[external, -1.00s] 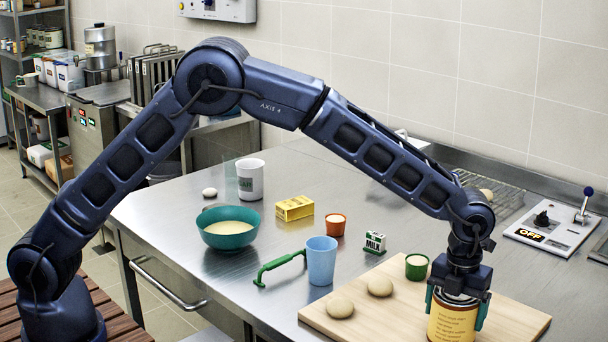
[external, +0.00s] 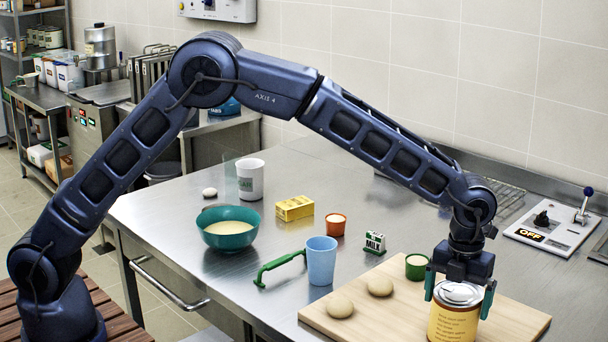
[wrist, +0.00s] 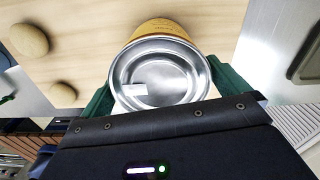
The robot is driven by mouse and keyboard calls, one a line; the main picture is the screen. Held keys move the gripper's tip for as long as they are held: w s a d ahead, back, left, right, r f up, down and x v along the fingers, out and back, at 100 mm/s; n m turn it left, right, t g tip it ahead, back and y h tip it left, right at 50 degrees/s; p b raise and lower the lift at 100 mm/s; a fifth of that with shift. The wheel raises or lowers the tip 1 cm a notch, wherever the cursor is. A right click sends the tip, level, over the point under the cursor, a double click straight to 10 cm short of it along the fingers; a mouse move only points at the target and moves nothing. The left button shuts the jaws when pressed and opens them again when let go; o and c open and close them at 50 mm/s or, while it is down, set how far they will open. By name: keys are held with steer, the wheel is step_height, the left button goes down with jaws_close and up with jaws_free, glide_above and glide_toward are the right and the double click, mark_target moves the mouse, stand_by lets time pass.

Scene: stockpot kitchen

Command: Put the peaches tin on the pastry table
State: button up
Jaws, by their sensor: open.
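The peaches tin (external: 453,324), with a yellow-orange label and a bare metal lid, stands upright on the wooden board (external: 517,322) on the steel table (external: 180,240). My gripper (external: 459,292) is open above it, its green fingers on either side of the tin's top. In the wrist view, the tin's round lid (wrist: 155,75) lies between the fingers, with part of its label beyond. I cannot tell whether either finger touches the tin.
A blue cup (external: 321,262), green-handled tool (external: 279,267), teal bowl (external: 229,238) and yellow box (external: 294,208) stand further left. A control panel (external: 548,231) is at right.

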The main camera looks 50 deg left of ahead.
step_height(320, 180, up, 9)
steer(key=shift+r, duration=0.15)
steer(key=s+a+r+n+t, duration=0.1)
steer(key=a+r+n, duration=0.55)
steer(key=a, duration=0.75)
steer(key=a+r+n, duration=0.5)
steer(key=a+r, duration=0.3)
steer(key=a, duration=0.5)
steer(key=s+a+r+n+t, duration=0.15)
steer(key=s+a+n, duration=0.3)
steer(key=a, duration=0.45)
steer(key=s+a+r+n, duration=0.3)
steer(key=s+a+n, duration=0.15)
steer(key=a, duration=0.45)
steer(key=s+a+f+n+t, duration=0.1)
steer(key=s+a+f+n, duration=0.2)
steer(key=s+a+n, duration=0.4)
steer(key=s+a+f+n+t, duration=0.1)
steer(key=s+a+f+n, duration=0.2)
steer(key=s, duration=1.2)
steer(key=a+n, duration=0.3)
steer(key=a, duration=0.3)
steer(key=shift+a+f+n, duration=0.25)
steer(key=shift+f+n, duration=0.1)
